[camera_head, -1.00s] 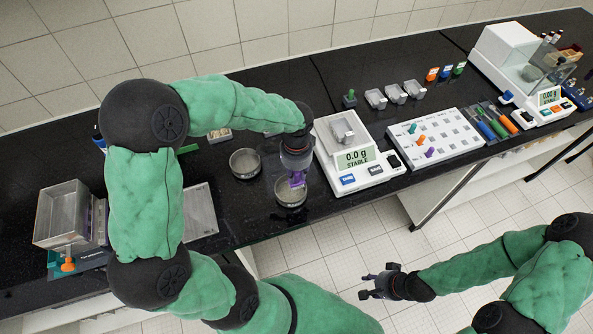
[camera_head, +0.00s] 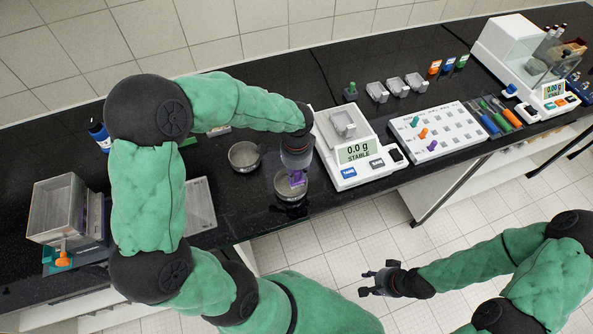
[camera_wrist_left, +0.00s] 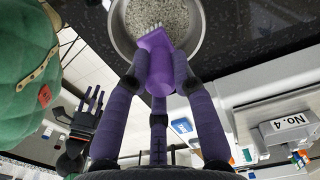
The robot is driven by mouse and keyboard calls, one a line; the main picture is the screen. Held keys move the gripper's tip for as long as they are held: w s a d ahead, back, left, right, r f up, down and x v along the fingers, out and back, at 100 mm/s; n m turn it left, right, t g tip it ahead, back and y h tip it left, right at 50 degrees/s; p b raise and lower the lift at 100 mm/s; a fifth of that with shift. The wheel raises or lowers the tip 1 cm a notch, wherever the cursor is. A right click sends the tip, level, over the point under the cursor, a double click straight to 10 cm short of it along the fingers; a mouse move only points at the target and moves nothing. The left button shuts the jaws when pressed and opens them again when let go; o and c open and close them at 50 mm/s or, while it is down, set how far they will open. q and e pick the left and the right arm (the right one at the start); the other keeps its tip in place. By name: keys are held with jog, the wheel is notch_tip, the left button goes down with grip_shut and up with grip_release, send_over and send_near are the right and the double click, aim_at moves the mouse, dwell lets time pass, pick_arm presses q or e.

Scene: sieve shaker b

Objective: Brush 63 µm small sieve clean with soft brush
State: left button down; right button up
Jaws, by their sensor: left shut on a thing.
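My left gripper (camera_head: 297,166) is shut on a purple-handled brush (camera_wrist_left: 157,62) and points down over a small round metal sieve (camera_head: 303,197) at the bench's front edge. In the left wrist view the sieve (camera_wrist_left: 196,42) has a pale speckled mesh or contents inside a metal rim. The brush's pale bristles show at its tip, over the inside of the sieve near its rim; I cannot tell whether they touch the mesh. No size label on the sieve is readable. My right gripper (camera_head: 378,282) is open and empty over the floor, away from the bench.
A second round sieve (camera_head: 245,169) stands just left of the first. A balance (camera_head: 362,174) reading 0.0 g stands close on the right, with a white rack (camera_head: 440,153) beyond it. A clear-walled box device (camera_head: 55,210) and a flat tray (camera_head: 200,210) are at left.

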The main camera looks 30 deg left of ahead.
aim_at(285, 186)
pick_arm(q)
jog(key=shift+f+b, duration=0.4)
jog(key=shift+f, duration=0.2)
dwell(0.4)
jog(key=shift+s+a+r, duration=0.15)
jog(key=shift+s+a, duration=0.35)
jog(key=shift+a, duration=0.25)
jog(key=shift+s+a, duration=0.45)
jog(key=shift+a, duration=0.3)
jog(key=shift+w+d+f, duration=0.2)
jog(key=shift+w+d, duration=0.25)
jog(key=shift+d, duration=0.3)
jog(key=shift+w+d+r, duration=0.15)
jog(key=shift+w+d, duration=0.35)
jog(key=shift+d, duration=0.25)
